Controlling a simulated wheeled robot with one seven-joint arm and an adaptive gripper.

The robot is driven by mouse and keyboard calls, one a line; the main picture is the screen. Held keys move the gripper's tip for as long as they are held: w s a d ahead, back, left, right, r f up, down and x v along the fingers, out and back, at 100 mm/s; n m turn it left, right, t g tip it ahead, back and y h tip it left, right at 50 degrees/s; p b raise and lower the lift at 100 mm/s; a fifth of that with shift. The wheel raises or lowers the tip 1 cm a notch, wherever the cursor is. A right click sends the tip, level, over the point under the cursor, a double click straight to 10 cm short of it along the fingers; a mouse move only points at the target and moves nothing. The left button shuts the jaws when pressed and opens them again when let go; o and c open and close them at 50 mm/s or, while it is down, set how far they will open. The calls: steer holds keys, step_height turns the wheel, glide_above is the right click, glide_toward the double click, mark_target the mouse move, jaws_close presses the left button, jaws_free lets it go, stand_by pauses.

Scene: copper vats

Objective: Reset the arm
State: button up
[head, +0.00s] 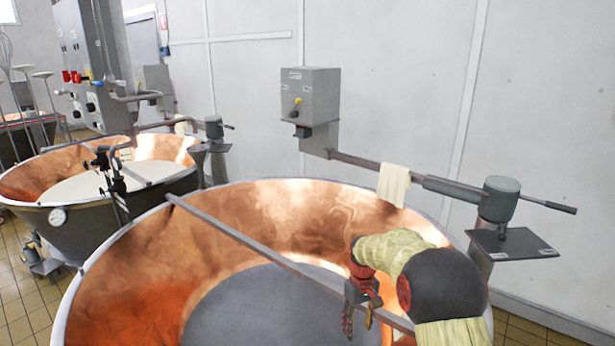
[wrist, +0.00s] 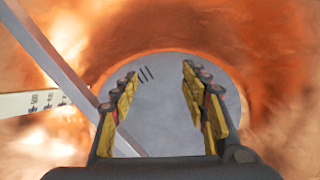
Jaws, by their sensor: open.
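My gripper (head: 359,318) hangs at the end of my arm over the near copper vat (head: 140,270), pointing down. In the wrist view my gripper (wrist: 160,100) has its two yellow-padded fingers spread apart, with nothing between them. The vat's grey round bottom (wrist: 165,90) shows below and beyond the fingers. My arm, in a cream cover, reaches in from the lower right of the head view and hides part of the vat's right rim.
A metal bar (head: 250,242) crosses the near vat and passes close to my gripper. A marked white strip (wrist: 35,102) shows in the wrist view. A grey control box (head: 310,95), a cloth (head: 394,184) on a rail and a dark plate (head: 512,243) stand behind. A second vat (head: 60,215) is left.

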steer(key=s+d+r+m+t, duration=0.1)
steer(key=s+r+t, duration=0.1)
steer(key=s+r, duration=0.6)
steer(key=s+d+r+m+t, duration=0.1)
steer(key=s+r, duration=0.7)
steer(key=s, duration=0.9)
steer(key=s+d+r+m+t, duration=0.1)
steer(key=s+r+m+t, duration=0.1)
steer(key=s+r, duration=0.6)
steer(key=shift+s+d+r+m+t, duration=0.35)
steer(key=shift+s+t, duration=0.45)
steer(key=shift+s, duration=1.65)
